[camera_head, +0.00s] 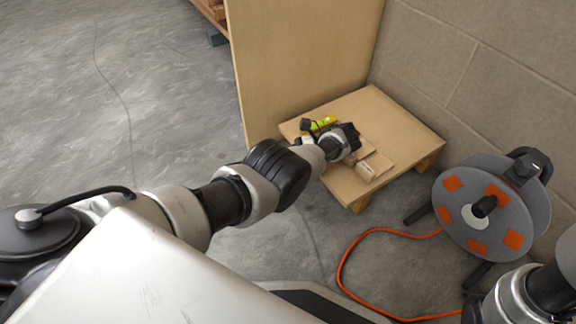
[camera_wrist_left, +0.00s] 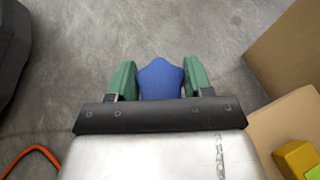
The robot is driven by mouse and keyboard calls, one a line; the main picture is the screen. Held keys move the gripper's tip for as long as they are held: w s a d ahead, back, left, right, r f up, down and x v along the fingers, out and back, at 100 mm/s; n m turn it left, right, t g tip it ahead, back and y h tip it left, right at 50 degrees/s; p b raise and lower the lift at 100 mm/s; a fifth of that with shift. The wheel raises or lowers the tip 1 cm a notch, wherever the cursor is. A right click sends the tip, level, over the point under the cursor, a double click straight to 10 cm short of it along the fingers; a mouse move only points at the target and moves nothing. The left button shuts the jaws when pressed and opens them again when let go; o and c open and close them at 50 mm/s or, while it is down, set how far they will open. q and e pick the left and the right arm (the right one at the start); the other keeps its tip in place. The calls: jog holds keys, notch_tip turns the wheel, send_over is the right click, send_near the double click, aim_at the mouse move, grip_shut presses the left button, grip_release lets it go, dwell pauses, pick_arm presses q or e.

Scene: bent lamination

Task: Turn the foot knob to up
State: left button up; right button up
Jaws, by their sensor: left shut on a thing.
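The blue knob (camera_wrist_left: 160,80) shows in the left wrist view, between the two green fingers of my left gripper (camera_wrist_left: 159,72). The fingers are shut on its two sides. I cannot tell which way the knob is turned, as no mark on it is readable. In the head view my left gripper (camera_head: 345,142) is over the low wooden platform (camera_head: 402,122), and its wrist hides the knob there. My right arm enters at the bottom right of the head view; its gripper is out of view.
A yellow-green object (camera_head: 322,123) lies on the platform beside my left gripper. A small wooden block (camera_head: 373,167) is near its front edge. A tall wooden panel (camera_head: 295,60) and a block wall (camera_head: 500,60) stand behind. A cable reel (camera_head: 480,235) with an orange cable (camera_head: 345,265) is right.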

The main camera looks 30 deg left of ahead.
pick_arm(q)
jog(key=shift+s+a, duration=0.1)
jog(key=o, duration=0.9)
